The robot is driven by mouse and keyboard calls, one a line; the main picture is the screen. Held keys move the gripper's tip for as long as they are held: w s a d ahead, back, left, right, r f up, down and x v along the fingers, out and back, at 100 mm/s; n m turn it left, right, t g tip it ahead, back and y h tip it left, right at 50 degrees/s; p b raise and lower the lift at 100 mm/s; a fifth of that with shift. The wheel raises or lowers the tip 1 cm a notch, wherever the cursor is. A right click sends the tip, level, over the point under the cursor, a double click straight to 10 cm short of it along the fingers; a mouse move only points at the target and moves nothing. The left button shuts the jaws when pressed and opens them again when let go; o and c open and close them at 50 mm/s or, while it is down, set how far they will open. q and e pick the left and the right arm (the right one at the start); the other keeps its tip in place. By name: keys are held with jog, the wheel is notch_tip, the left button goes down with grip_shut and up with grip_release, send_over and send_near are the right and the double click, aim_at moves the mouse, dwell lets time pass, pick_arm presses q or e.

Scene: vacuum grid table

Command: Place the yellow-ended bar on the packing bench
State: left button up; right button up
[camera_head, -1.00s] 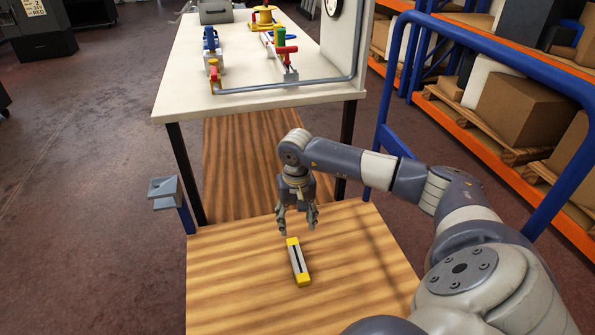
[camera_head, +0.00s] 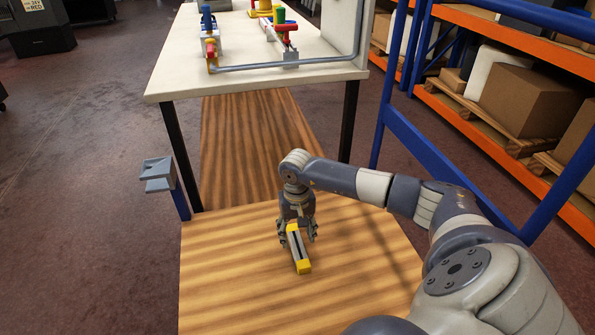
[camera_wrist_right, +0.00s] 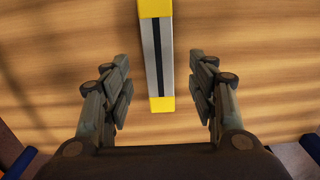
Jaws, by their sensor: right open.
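The yellow-ended bar (camera_head: 298,248) lies on the wooden surface nearest me, grey with a dark stripe and a yellow block at each end. In the right wrist view the bar (camera_wrist_right: 157,56) runs between the two fingers, with one yellow end closest to the palm. My right gripper (camera_head: 297,236) is open, its fingers on either side of the bar's far part and apart from it. It also shows open in the right wrist view (camera_wrist_right: 160,92). My left gripper is out of view. Which surface is the packing bench, I cannot tell.
The wooden top (camera_head: 215,290) is clear around the bar. A white table (camera_head: 180,75) with pipes and valves stands behind it. A blue rail (camera_head: 417,160) and shelves with boxes (camera_head: 530,97) are at the right. A grey bracket (camera_head: 158,174) stands at the left edge.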

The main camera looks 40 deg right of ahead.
aim_at(298, 244)
notch_tip(298, 244, down, 5)
jog(key=shift+s+r+b, duration=0.15)
jog(key=shift+b, duration=0.2)
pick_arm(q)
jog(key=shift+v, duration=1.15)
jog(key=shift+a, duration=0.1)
pick_arm(e)
jog(key=shift+c, duration=0.3)
jog(key=shift+r, duration=0.1)
grip_shut()
